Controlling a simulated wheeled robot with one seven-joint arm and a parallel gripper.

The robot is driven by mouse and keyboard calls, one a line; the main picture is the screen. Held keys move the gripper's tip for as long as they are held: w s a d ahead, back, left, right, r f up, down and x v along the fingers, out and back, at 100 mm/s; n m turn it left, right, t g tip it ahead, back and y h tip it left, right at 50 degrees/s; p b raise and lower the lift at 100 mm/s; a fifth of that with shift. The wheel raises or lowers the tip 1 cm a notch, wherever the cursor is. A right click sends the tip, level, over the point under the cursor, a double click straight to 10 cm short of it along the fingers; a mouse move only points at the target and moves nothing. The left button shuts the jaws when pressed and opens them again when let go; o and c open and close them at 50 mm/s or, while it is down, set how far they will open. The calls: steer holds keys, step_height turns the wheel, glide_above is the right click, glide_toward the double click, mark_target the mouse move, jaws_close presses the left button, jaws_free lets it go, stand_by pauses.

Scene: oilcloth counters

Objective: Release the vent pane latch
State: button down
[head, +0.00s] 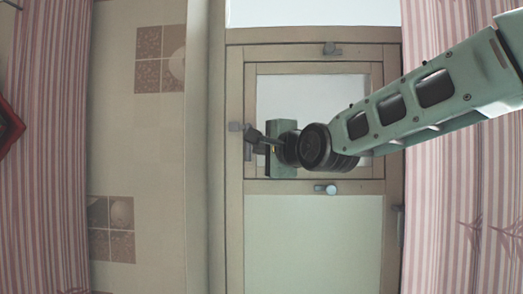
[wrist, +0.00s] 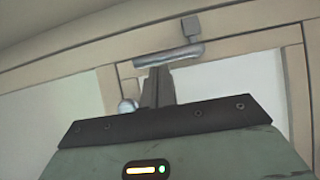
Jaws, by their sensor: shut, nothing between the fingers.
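The vent pane (head: 300,95) is a small framed pane within the larger window. A grey latch (head: 235,127) sits on the left side of its frame, with its bar pointing down. My gripper (head: 253,136) is shut and empty, its fingertips at this latch. In the wrist view, the latch bar (wrist: 168,55) lies across just beyond the shut fingertips (wrist: 155,72). The latch's square mount (wrist: 191,25) is at the bar's right end.
Striped pink curtains (head: 460,220) hang at both sides. A tiled wall (head: 140,165) is left of the window. My arm covers part of the pane's right side.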

mark_target(246, 157)
steer(key=shift+a+f+b, duration=0.1)
steer(key=shift+f+b, duration=0.05)
steer(key=shift+b, duration=0.4)
steer(key=shift+a+f+m+t+b, duration=0.2)
steer(key=shift+m+t+b, duration=0.25)
steer(key=shift+b, duration=0.55)
steer(key=a+f+m+t+b, duration=0.1)
steer(key=m+b, duration=0.1)
steer(key=b, duration=0.5)
steer(key=shift+a+f+m, duration=0.15)
steer(key=shift+m, duration=0.1)
steer(key=m+t+b, duration=0.1)
steer(key=b, duration=0.1)
steer(key=a+m+t+b, duration=0.1)
steer(key=m+b, duration=0.1)
steer(key=shift+a+b, duration=0.25)
steer(key=shift+b, duration=0.1)
steer(key=shift+w+a+r+m+t+h+b, duration=0.1)
steer(key=shift+a+r+m+t+h+b, duration=0.8)
steer(key=shift+m, duration=1.35)
steer(key=shift+a+r+m+t+h+b, duration=0.45)
steer(key=shift+a+m+t+h+b, duration=0.65)
steer(key=shift+m, duration=1.2)
steer(key=shift+w+a+r+m+t+h+b, duration=0.1)
steer(key=shift+a+r+m+t+h+b, duration=0.55)
steer(key=shift+m+h+b, duration=1.15)
steer(key=shift+r+m+y+p, duration=0.15)
steer(key=shift+m+y+p, duration=0.25)
steer(key=shift+p, duration=0.4)
